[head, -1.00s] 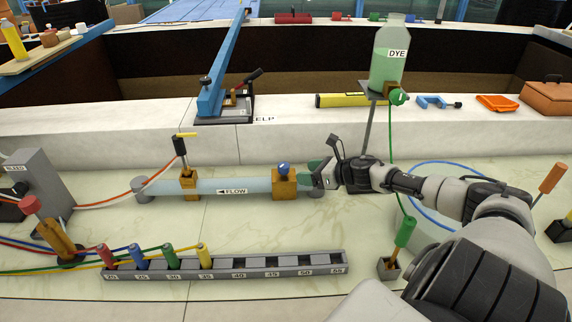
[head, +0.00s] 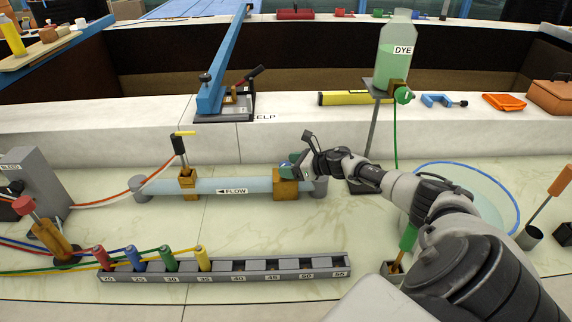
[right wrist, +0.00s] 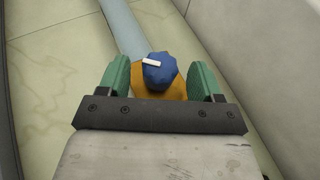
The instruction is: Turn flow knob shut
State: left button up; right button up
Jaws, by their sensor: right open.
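The blue flow knob (right wrist: 159,75) has a white pointer mark and sits on a brass-coloured block. That block (head: 286,184) is at the right end of the clear tube labelled FLOW (head: 213,186). My right gripper (head: 290,165) is at the knob, mostly covering it in the head view. In the right wrist view its green fingers (right wrist: 160,82) are open, one on each side of the knob, with gaps showing between fingers and knob. My left gripper is not in view.
A rack (head: 222,268) with coloured plugs lies in front of the tube. A dye bottle (head: 396,52) stands on a post behind my right arm. A brass valve (head: 187,179) with a black and yellow lever sits on the tube's left part. A white ledge runs behind.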

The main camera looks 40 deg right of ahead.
jog(key=shift+x, duration=0.95)
